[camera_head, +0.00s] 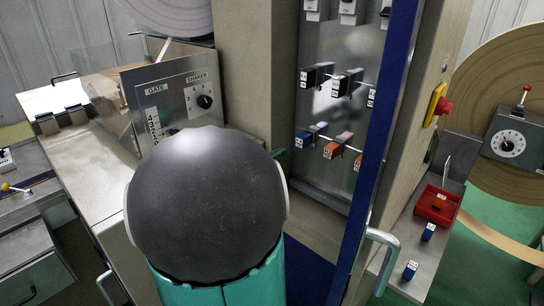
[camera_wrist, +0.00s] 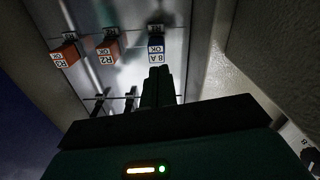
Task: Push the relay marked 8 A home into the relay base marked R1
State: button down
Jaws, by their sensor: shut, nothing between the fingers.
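The blue relay (camera_wrist: 156,47) marked 8 A stands in the cabinet row, at the upper middle of the wrist view. It also shows in the head view (camera_head: 309,134), at the left end of the lower row.
Orange relays (camera_wrist: 108,46) (camera_wrist: 65,55) stand beside the blue one. Black devices (camera_head: 316,75) form a row above them in the head view. The blue-edged cabinet door (camera_head: 385,110) stands at the right. Two blue relays (camera_head: 429,231) (camera_head: 410,269) and a red tray (camera_head: 438,205) lie on a side shelf.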

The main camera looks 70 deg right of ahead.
aim_at(299, 143)
jog(key=s+d, duration=0.2)
jog(key=d, duration=0.1)
jog(key=shift+s, duration=0.15)
jog(key=shift+w+d, duration=0.2)
jog(key=shift+d, duration=0.15)
jog(key=shift+s+d, duration=0.4)
jog(key=shift+s, duration=0.2)
jog(key=shift+w, duration=0.3)
jog(key=shift+s+d, duration=0.1)
jog(key=shift+d, duration=0.15)
jog(key=shift+s+d, duration=0.15)
jog(key=v, duration=1.6)
jog(key=shift+a, duration=0.3)
